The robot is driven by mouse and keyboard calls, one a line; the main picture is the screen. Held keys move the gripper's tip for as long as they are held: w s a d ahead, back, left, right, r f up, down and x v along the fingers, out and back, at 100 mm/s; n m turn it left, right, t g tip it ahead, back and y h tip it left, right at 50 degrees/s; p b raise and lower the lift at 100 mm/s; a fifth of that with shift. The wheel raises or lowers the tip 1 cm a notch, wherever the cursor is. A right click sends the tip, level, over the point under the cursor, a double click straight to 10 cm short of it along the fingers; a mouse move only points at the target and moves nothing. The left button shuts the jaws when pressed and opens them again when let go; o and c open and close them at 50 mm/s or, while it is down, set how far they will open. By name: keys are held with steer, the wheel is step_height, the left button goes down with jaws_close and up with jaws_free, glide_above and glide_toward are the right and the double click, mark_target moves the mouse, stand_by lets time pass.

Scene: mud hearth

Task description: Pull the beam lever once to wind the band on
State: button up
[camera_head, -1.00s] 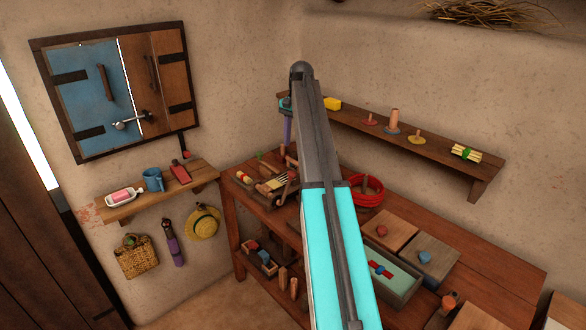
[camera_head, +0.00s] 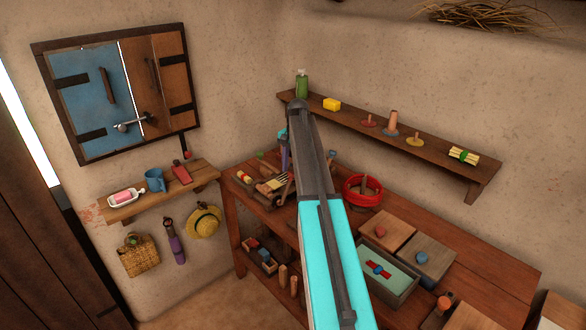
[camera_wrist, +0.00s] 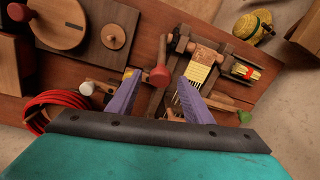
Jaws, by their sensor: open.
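The band loom (camera_wrist: 200,75) is a small dark wooden frame on the bench, with pale yellow threads stretched on it. It also shows in the head view (camera_head: 276,184), partly behind my arm. In the wrist view a wooden stick with a red rounded end (camera_wrist: 160,76) stands beside the loom's left side; it looks like the beam lever, but I cannot be sure. My gripper (camera_wrist: 155,80) is open, its two purple fingers on either side of this red end with gaps visible. Contact cannot be told. In the head view my gripper (camera_head: 285,158) is mostly hidden by my arm.
A red coil (camera_head: 363,190) sits right of my arm on the bench (camera_head: 490,270). Lidded boxes (camera_head: 388,230) and an open tray (camera_head: 400,289) lie nearer. The wall shelf (camera_head: 440,160) holds a green bottle (camera_head: 302,84) and small items. A red-banded bundle (camera_wrist: 246,72) lies beside the loom.

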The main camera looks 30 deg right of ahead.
steer(key=shift+f, duration=0.25)
steer(key=shift+c, duration=0.4)
jaws_close()
